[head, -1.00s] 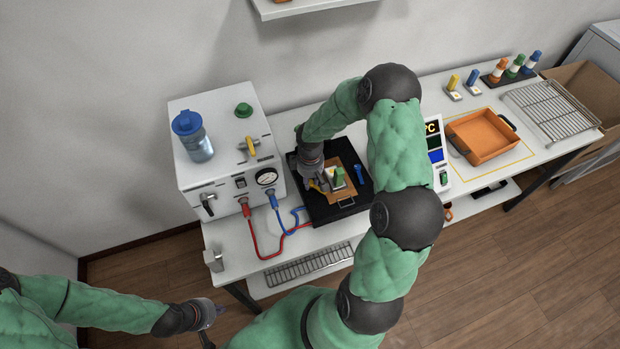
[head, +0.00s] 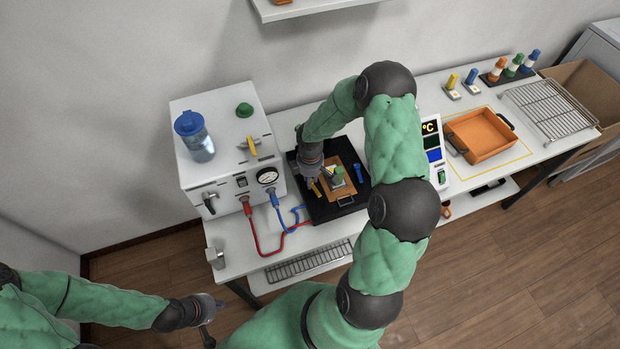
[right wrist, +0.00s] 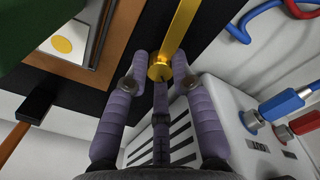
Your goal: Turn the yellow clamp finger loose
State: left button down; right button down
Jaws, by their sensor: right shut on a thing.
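The yellow clamp finger (right wrist: 178,30) is a flat bar with a round yellow hub (right wrist: 160,69) in the right wrist view. My right gripper (right wrist: 160,62) has its purple fingers on both sides of the hub and is shut on it. In the head view a bit of the yellow finger (head: 316,188) shows below my right gripper (head: 309,181), at the left of the orange-brown plate (head: 341,195). The plate lies on a black base (head: 327,214). A blue clamp finger (head: 360,173) stands at its right. My left gripper (head: 208,313) hangs off the table's front left; its jaws are unclear.
A white box (head: 190,172) with a gauge, a blue-capped bottle (head: 195,137) and red (head: 262,249) and blue hoses stands left of the base. A display unit (head: 434,150) and an orange tray (head: 480,136) are to the right. My right arm covers part of the bench.

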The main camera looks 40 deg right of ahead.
jog(key=shift+s+f, duration=0.1)
jog(key=shift+s, duration=0.05)
jog(key=c, duration=1.1)
grip_release()
jog(key=shift+o, duration=0.2)
jog(key=shift+d+r, duration=0.1)
jog(key=shift+r, duration=0.4)
notch_tip(320, 180, up, 11)
